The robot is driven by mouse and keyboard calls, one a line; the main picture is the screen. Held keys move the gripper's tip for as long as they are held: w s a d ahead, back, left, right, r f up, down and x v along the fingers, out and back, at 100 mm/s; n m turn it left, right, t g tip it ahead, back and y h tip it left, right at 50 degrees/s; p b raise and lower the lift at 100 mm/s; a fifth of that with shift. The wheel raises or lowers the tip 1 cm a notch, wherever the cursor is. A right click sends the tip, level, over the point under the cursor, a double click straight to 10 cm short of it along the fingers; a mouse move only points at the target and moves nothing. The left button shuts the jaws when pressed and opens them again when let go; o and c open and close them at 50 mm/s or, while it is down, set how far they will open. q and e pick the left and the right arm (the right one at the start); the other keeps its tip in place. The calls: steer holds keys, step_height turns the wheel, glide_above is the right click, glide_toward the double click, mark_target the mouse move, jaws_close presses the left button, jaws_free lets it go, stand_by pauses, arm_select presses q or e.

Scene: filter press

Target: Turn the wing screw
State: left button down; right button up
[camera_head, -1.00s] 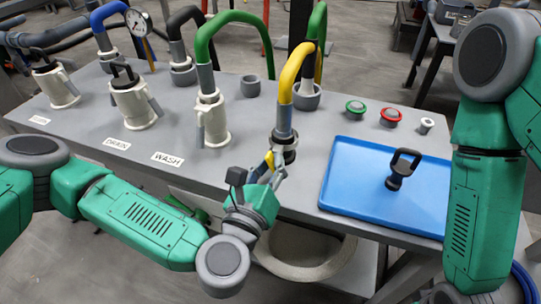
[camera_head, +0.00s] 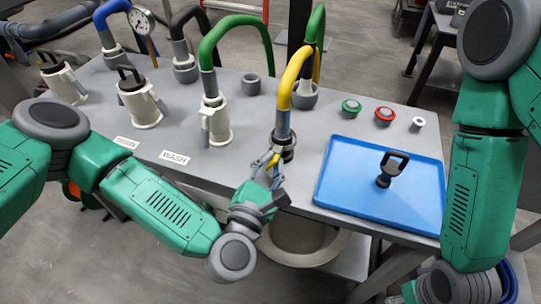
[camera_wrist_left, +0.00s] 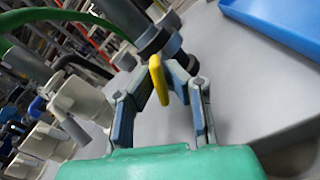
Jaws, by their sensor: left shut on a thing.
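The wing screw (camera_wrist_left: 157,80) is a small yellow tab on the grey coupling at the lower end of the yellow hose (camera_head: 283,122). In the left wrist view it sits between the two fingers of my left gripper (camera_wrist_left: 160,82), which are closed on it. In the head view my left gripper (camera_head: 268,164) reaches the coupling from the front, at the table's edge; the fingers cover most of the screw there. My right arm hangs at the right, and its gripper cannot be made out.
A blue tray (camera_head: 340,190) with a black-handled part (camera_head: 392,168) lies to the right. Green (camera_head: 351,107) and red (camera_head: 384,114) buttons stand behind it. A round bin (camera_head: 300,238) is below the edge.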

arm_select(q)
steer(key=m+p, duration=0.1)
steer(key=m, duration=0.1)
steer(key=m+p, duration=0.2)
steer(key=m, duration=0.1)
steer(key=shift+r+m, duration=0.2)
steer(key=shift+m, duration=0.1)
steer(key=m+p, duration=0.3)
steer(key=m, duration=0.2)
steer(key=m+p, duration=0.3)
steer(key=m, duration=0.2)
steer(key=shift+m, duration=0.4)
steer(key=m+p, duration=0.2)
steer(key=m, duration=0.3)
steer(key=shift+m, duration=0.3)
steer(key=m+p, duration=0.2)
steer(key=m, duration=0.4)
steer(key=shift+w, duration=0.1)
steer(key=m+p, duration=0.1)
steer(key=m, duration=0.4)
steer(key=shift+a+m, duration=0.1)
steer(key=shift+m, duration=0.2)
steer(key=m, duration=0.5)
steer(key=shift+f+p, duration=0.1)
steer(key=shift+p, duration=0.2)
steer(key=m, duration=0.6)
